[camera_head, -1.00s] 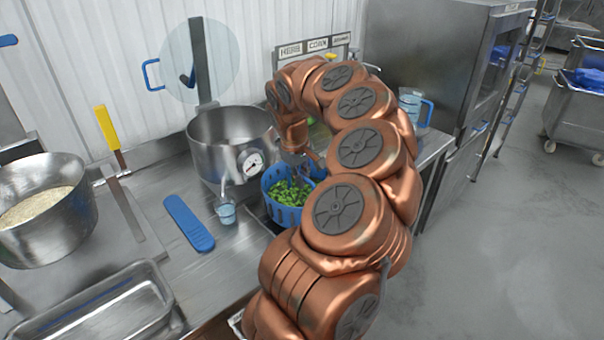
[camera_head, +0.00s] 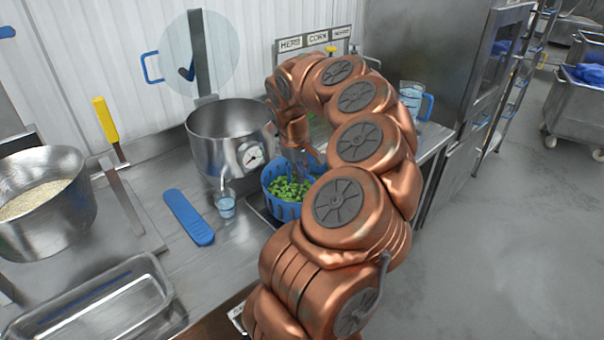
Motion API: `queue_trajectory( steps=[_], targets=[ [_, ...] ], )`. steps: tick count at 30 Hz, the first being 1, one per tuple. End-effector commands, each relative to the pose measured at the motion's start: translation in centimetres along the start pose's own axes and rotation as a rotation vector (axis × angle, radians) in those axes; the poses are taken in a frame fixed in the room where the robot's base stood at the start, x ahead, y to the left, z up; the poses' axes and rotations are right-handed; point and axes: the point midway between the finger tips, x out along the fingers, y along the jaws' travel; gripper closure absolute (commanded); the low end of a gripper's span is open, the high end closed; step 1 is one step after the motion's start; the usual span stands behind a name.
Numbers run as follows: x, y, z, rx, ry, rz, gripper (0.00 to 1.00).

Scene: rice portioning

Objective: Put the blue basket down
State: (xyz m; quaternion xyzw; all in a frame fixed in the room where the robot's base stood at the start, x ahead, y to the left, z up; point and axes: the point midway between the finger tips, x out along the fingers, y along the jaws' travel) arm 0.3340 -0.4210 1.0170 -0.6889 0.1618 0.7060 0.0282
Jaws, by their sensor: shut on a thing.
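The blue basket (camera_head: 283,209) holds green pieces and is upright beside the steel pot, at the counter's front edge. My gripper (camera_head: 302,172) is above the basket's right side, shut on it. Its fingertips are mostly hidden by my own copper arm, which also covers the basket's right part. I cannot tell whether the basket's underside touches the surface below it.
A steel pot with a gauge (camera_head: 228,160) stands just left of the basket. A labelled rack (camera_head: 315,42) and a clear jug (camera_head: 411,99) stand behind my arm.

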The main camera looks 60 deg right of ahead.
Motion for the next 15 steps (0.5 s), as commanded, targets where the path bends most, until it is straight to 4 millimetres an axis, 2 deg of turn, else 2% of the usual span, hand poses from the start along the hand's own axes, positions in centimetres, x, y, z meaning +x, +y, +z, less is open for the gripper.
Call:
queue_trajectory(
  steps=[14,15],
  targets=[
    [0.64,-0.09,-0.02,0.001,0.001,0.001,1.00],
    [0.63,-0.09,-0.02,0.000,0.001,0.001,0.89]
  ],
)
